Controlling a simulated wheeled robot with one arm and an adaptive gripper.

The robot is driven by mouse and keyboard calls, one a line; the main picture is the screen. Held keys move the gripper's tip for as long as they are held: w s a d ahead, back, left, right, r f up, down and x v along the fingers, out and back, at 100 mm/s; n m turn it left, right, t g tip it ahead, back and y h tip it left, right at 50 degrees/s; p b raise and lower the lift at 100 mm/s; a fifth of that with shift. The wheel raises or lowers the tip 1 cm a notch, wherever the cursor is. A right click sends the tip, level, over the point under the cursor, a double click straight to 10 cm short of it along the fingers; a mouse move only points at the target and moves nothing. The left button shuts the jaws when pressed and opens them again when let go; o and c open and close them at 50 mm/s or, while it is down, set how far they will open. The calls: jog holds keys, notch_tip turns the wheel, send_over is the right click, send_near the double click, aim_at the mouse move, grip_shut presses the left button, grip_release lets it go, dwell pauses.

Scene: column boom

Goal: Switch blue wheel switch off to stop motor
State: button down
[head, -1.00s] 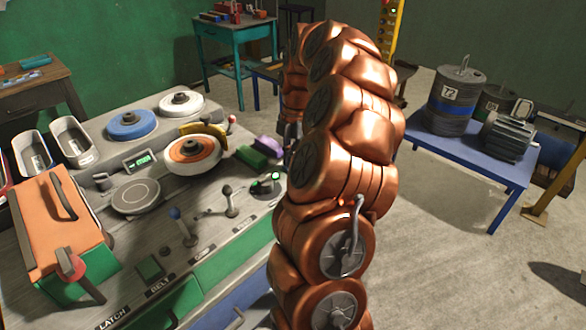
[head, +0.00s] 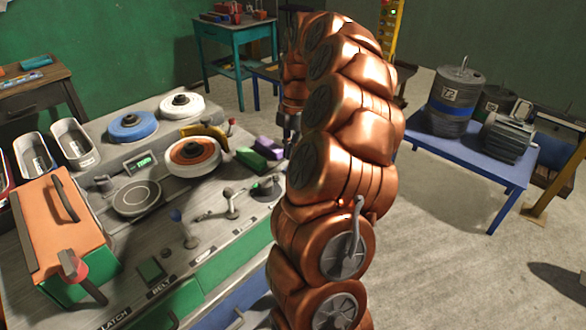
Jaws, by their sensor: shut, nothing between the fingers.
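The blue wheel (head: 132,126) lies flat on the bench top at the left, with a dark hub. A lever with a blue knob (head: 176,216) stands near the bench's front edge; I cannot tell whether it is the blue wheel switch. To its right are a dark-knobbed lever (head: 229,203) and a third lever (head: 267,188) with a greenish base, close to my arm. My gripper (head: 290,142) shows only as a dark sliver left of my copper arm, above the bench's right end. Its fingers are mostly hidden, and no contact with a lever shows.
An orange-and-white wheel (head: 193,155), a white wheel (head: 182,105) and a small green display (head: 143,162) share the bench. An orange-topped box (head: 60,235) stands at the left. A blue table (head: 475,155) with motors is at the right. Open floor lies before it.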

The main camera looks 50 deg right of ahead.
jog(key=shift+r+p, duration=0.55)
jog(key=shift+r, duration=1.2)
jog(key=shift+a, duration=0.15)
jog(key=s+a+r+m, duration=0.2)
jog(key=a+m, duration=0.1)
jog(key=a, duration=0.8)
jog(key=s+a+r+m, duration=0.1)
jog(key=s+a+m, duration=0.2)
jog(key=a, duration=0.9)
jog(key=s+a+f+m, duration=0.2)
jog(key=s+a+m, duration=0.1)
jog(key=s, duration=0.3)
jog(key=s+a+f+m+g+h, duration=0.1)
jog(key=s+a+f+m, duration=0.1)
jog(key=s+m, duration=0.3)
jog(key=s+a+f+m, duration=0.2)
jog(key=s+a+m, duration=0.1)
jog(key=s, duration=0.4)
jog(key=shift+s+a+m+g+h, duration=0.3)
jog(key=shift+s+a+m+g, duration=0.1)
jog(key=shift+a, duration=0.45)
